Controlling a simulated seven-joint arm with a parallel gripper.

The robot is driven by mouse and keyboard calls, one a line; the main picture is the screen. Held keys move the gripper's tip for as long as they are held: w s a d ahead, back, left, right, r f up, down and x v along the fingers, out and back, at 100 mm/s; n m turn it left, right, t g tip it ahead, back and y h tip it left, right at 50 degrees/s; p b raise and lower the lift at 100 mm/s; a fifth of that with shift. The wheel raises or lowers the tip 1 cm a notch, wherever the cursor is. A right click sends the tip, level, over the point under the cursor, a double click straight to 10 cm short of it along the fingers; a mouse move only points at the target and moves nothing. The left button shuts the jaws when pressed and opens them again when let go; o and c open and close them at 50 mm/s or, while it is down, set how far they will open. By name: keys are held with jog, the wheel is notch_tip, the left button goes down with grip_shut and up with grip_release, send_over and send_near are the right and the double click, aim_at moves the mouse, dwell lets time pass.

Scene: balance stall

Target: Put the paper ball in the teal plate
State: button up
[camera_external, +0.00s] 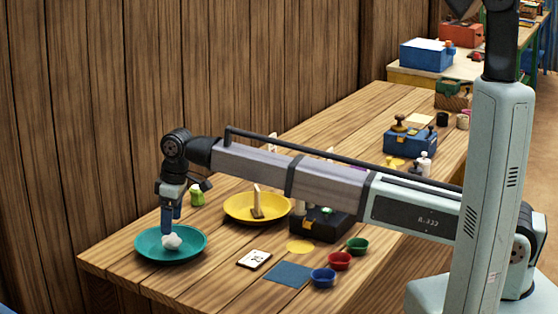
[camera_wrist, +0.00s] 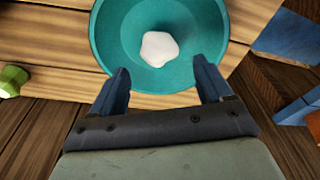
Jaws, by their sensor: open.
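The paper ball (camera_external: 172,242) is a crumpled white lump. It lies in the teal plate (camera_external: 150,247), near the middle, in both views. In the wrist view the ball (camera_wrist: 159,49) shows whole, with the bare teal plate (camera_wrist: 115,30) around it. My gripper (camera_external: 172,230) points down just above the plate and ball. In the wrist view my gripper (camera_wrist: 162,80) is open, its two blue fingers apart over the plate's near rim. Nothing is between the fingertips, and the ball lies beyond them.
A yellow plate (camera_external: 235,209) with a wooden piece in it stands to the right. A green object (camera_external: 197,195) stands behind the teal plate. A white card (camera_external: 254,260), blue square (camera_external: 287,274) and blue bowl (camera_external: 323,278) lie to the right. The table's left edge is close.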

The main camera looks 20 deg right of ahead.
aim_at(176, 237)
jog(key=shift+s+d+r, duration=0.1)
jog(key=shift+d+r, duration=0.1)
jog(key=shift+r, duration=1.15)
jog(key=shift+s+d+r, duration=0.1)
jog(key=shift+d+r, duration=0.1)
jog(key=shift+r, duration=1.1)
jog(key=shift+w, duration=0.1)
